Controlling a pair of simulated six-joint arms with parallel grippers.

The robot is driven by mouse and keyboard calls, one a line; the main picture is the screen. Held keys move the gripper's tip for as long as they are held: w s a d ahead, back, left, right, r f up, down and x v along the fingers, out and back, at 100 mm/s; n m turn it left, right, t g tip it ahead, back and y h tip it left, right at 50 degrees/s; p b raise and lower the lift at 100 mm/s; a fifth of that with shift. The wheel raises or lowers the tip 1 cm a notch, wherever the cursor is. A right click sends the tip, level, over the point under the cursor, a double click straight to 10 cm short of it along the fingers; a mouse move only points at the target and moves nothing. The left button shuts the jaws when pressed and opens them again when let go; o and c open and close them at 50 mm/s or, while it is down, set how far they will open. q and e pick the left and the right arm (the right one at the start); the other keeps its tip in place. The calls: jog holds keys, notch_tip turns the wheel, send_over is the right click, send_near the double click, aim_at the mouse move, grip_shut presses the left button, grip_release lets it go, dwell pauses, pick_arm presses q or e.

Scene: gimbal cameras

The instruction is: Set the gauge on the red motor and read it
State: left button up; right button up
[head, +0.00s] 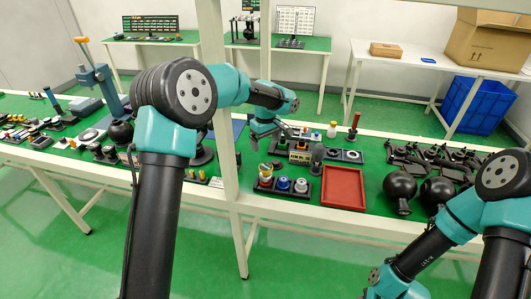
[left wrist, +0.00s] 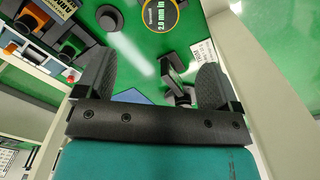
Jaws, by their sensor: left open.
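My left gripper (head: 264,136) is open over the green bench. In the left wrist view its two fingers (left wrist: 155,75) are spread with nothing between them. Beyond the fingers is a round dial (left wrist: 160,17) with a yellow rim and a black face, its text partly readable as "2.0 mm in"; it is cut off by the top edge. Black jointed parts (left wrist: 180,94) lie below it, near the right finger. Coloured blocks (left wrist: 22,42), orange, blue and white, stand at upper left. In the head view a dark stand (head: 283,192) holds a red-based piece (head: 265,183); I cannot tell which thing is the red motor.
A red tray (head: 343,188) lies right of the dark stand. Black round-bodied items (head: 400,186) and a crowded black rack (head: 440,160) fill the bench's right. A white post (head: 222,110) stands close to my left arm. Tools crowd the left side.

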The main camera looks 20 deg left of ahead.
pick_arm(q)
notch_tip(320, 180, up, 2)
jog(key=shift+r, duration=0.1)
dwell(0.7)
